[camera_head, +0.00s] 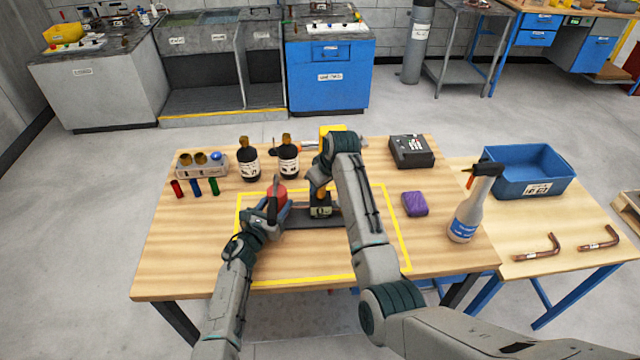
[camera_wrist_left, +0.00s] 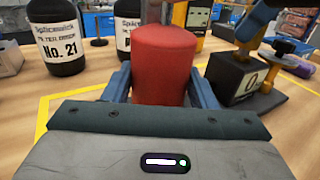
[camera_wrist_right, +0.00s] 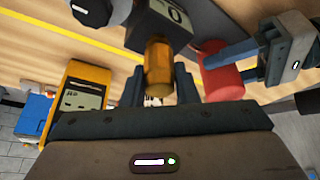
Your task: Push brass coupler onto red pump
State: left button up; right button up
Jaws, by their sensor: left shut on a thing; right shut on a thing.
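The red pump (camera_head: 278,194) is a red cylinder at the left of the dark fixture. My left gripper (camera_head: 275,205) is shut on it; the pump stands between the blue-grey fingers in the left wrist view (camera_wrist_left: 165,62). The brass coupler (camera_wrist_right: 158,68) is a short golden cylinder. My right gripper (camera_wrist_right: 160,85) is shut on it, beside the black block (camera_wrist_right: 160,22) with a white label. In the right wrist view the red pump (camera_wrist_right: 220,78) is close beside the coupler, with a visible gap between them. In the head view my right arm partly hides the coupler.
Two dark bottles (camera_head: 248,160) stand behind the pump. A yellow meter (camera_wrist_right: 78,100) is near the right gripper. A purple pouch (camera_head: 415,203), black device (camera_head: 411,151) and spray bottle (camera_head: 470,212) are on the right. The table's front left is clear.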

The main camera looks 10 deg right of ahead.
jog(key=shift+f, duration=0.55)
jog(key=o, duration=1.1)
jog(key=shift+r, duration=0.1)
jog(key=v, duration=1.1)
jog(key=shift+s+d+r, duration=0.2)
jog(key=shift+r, duration=0.1)
pick_arm(q)
jog(key=o, duration=1.5)
jog(key=shift+c, duration=0.2)
jog(key=v, duration=1.1)
jog(key=shift+f+b, duration=0.1)
jog(key=shift+b, duration=0.3)
pick_arm(e)
jog(key=shift+f, duration=0.45)
